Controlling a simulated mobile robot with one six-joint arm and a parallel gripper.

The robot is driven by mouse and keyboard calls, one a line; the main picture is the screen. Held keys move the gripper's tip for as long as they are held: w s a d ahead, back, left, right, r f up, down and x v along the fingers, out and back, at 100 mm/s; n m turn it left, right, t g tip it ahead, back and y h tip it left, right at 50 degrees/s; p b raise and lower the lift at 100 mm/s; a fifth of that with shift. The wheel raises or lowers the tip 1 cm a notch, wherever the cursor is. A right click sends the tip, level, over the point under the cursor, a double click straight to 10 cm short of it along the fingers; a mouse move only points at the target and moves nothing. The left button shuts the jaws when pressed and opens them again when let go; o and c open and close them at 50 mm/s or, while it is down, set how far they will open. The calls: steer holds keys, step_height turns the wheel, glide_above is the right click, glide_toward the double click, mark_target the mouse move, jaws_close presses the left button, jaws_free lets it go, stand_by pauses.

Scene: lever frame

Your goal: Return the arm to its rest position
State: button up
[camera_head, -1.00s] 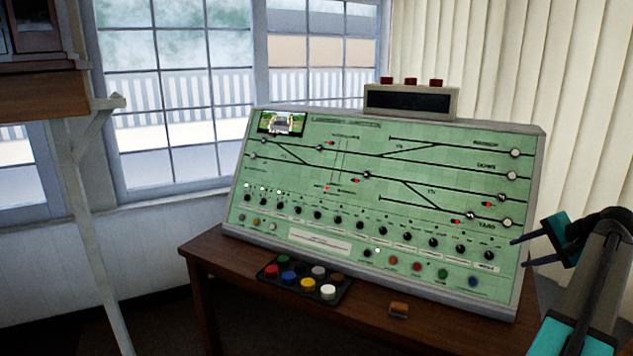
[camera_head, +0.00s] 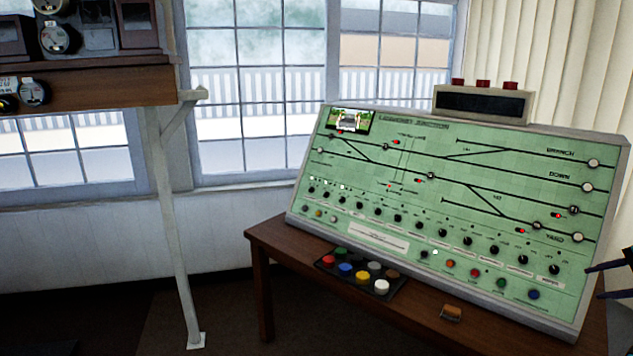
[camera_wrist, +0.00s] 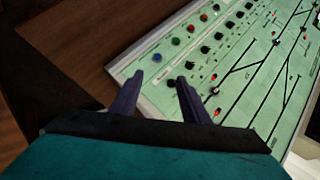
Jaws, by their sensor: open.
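My gripper (camera_wrist: 158,90) is open and empty in the wrist view, its two dark fingers apart over the lower edge of the green control panel (camera_wrist: 232,80). I cannot tell how far above the panel the fingers are. In the head view only the dark fingertips (camera_head: 612,280) show at the right edge, beside the panel (camera_head: 400,215).
The panel stands on a brown wooden table (camera_head: 285,262). A black tray (camera_head: 335,266) of coloured caps and a small orange-brown block (camera_head: 452,313) lie in front of it. A shelf (camera_head: 85,83) on a white post (camera_head: 172,200) is at left. Floor between is clear.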

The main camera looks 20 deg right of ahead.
steer(key=w+a+f+n+g+y, duration=0.1)
steer(key=w+a+f+n+g, duration=0.15)
steer(key=w+a+f, duration=0.85)
steer(key=w+a+f+n+g+y, duration=0.1)
steer(key=w+a+f+n, duration=0.2)
steer(key=w+a+f, duration=0.75)
steer(key=a+f+n+g, duration=0.15)
steer(key=a+f, duration=0.35)
steer(key=a, duration=0.6)
steer(key=a+f+n+g, duration=0.1)
steer(key=a+f+n, duration=0.25)
steer(key=a, duration=0.75)
steer(key=a+f+n+g, duration=0.15)
steer(key=a+f, duration=0.35)
steer(key=a, duration=0.5)
steer(key=s+a+f+n+g+h, duration=0.1)
steer(key=s+a+f+n, duration=0.25)
steer(key=a, duration=0.45)
steer(key=s+a+f+n+g, duration=0.1)
steer(key=s+a+f+n, duration=0.2)
steer(key=a, duration=0.4)
steer(key=s+f+g, duration=0.2)
steer(key=s+f, duration=0.7)
steer(key=s, duration=0.3)
steer(key=s+f+g, duration=0.3)
steer(key=s+f, duration=0.7)
steer(key=s, duration=0.3)
steer(key=shift+s+f+m, duration=0.2)
steer(key=shift+s+m, duration=0.05)
steer(key=shift+m, duration=0.1)
